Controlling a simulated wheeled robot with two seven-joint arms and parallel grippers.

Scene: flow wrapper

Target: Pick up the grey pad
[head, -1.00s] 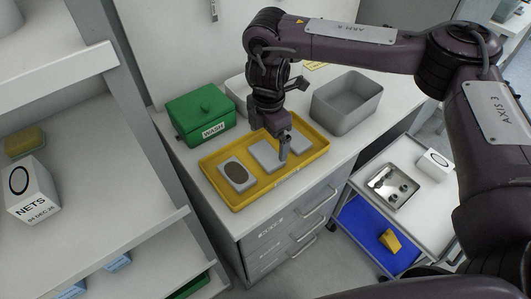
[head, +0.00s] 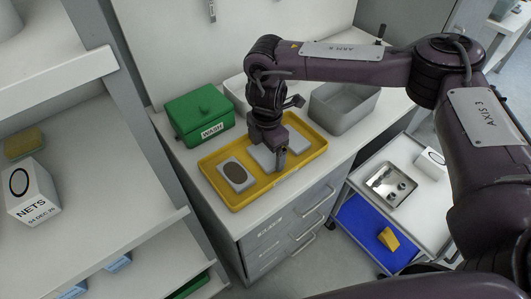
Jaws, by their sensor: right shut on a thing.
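A yellow tray (head: 240,201) on the white counter holds several flat pads. One grey pad with a dark oval (head: 235,173) lies at its left end. A plain light grey pad (head: 262,157) lies in the middle, partly behind my gripper, and another light pad (head: 298,142) shows to the right. My right gripper (head: 281,164) points down over the middle of the tray and is shut on a plain grey pad. Its wrist hides part of the pads, and the contact is too small to see clearly. My left gripper is not in view.
A green box marked WASH (head: 199,117) and an open grey bin (head: 342,106) stand behind the tray. A trolley at the right carries a metal tray (head: 391,185). A NETS box (head: 33,192) sits on the left shelf.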

